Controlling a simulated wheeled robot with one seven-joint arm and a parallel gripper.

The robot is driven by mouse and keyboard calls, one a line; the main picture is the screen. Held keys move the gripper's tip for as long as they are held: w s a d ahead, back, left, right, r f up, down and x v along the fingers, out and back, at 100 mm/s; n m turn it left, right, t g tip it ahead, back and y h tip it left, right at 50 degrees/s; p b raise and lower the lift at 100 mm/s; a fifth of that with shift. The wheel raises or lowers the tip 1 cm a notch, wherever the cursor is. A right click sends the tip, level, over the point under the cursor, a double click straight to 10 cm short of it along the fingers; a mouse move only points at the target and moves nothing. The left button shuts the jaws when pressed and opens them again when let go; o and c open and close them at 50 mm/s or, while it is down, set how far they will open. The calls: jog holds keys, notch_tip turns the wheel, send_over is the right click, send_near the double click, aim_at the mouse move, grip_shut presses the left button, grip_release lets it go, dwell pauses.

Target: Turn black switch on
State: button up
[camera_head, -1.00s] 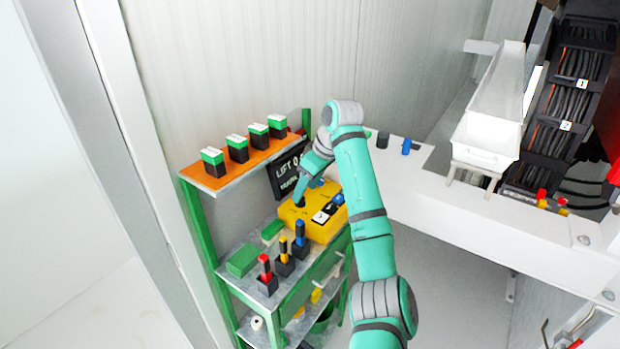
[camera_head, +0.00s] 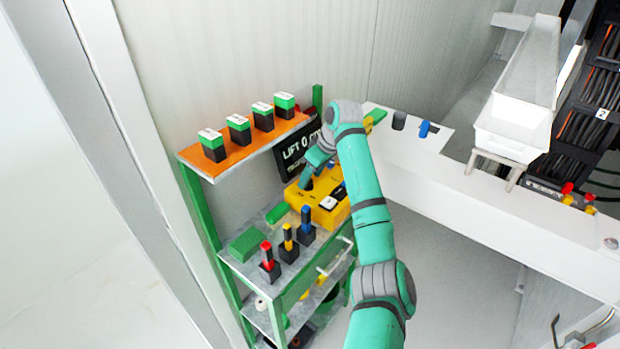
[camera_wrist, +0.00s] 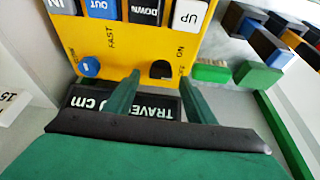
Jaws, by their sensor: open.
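The yellow control box (camera_head: 332,214) stands on the grey shelf of a green rack. In the wrist view the yellow panel (camera_wrist: 125,48) carries a black switch (camera_wrist: 160,70) with ON and OFF lettering beside it. A blue knob (camera_wrist: 90,67) with FAST lettering near it sits to the left. My gripper (camera_wrist: 160,79) is open, one green finger on each side of the black switch. Whether the fingers touch it, I cannot tell. In the head view my gripper (camera_head: 306,184) is at the box's left end, and my arm hides the black switch.
Push buttons marked OUT (camera_wrist: 101,8), DOWN (camera_wrist: 145,11) and UP (camera_wrist: 189,14) line the panel. A black display sign (camera_head: 298,150) stands behind the box. Red, yellow and blue-topped black items (camera_head: 288,245) and green blocks (camera_head: 246,244) share the shelf. An orange shelf (camera_head: 240,155) is above.

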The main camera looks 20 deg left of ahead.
jog(key=shift+x, duration=0.85)
jog(key=shift+c, duration=0.3)
jog(key=c, duration=1)
jog(key=shift+n, duration=0.4)
jog(key=n+g, duration=0.2)
jog(key=n, duration=0.2)
jog(key=shift+w+r+n, duration=0.1)
jog(key=shift+w+n, duration=0.05)
jog(key=shift+n, duration=0.15)
jog(key=shift+w+a+n+g, duration=0.1)
jog(key=shift+n+g, duration=0.7)
jog(key=shift+n, duration=1.1)
jog(key=shift+a+n+g, duration=0.1)
jog(key=shift+n+g, duration=0.2)
jog(key=shift+n, duration=0.5)
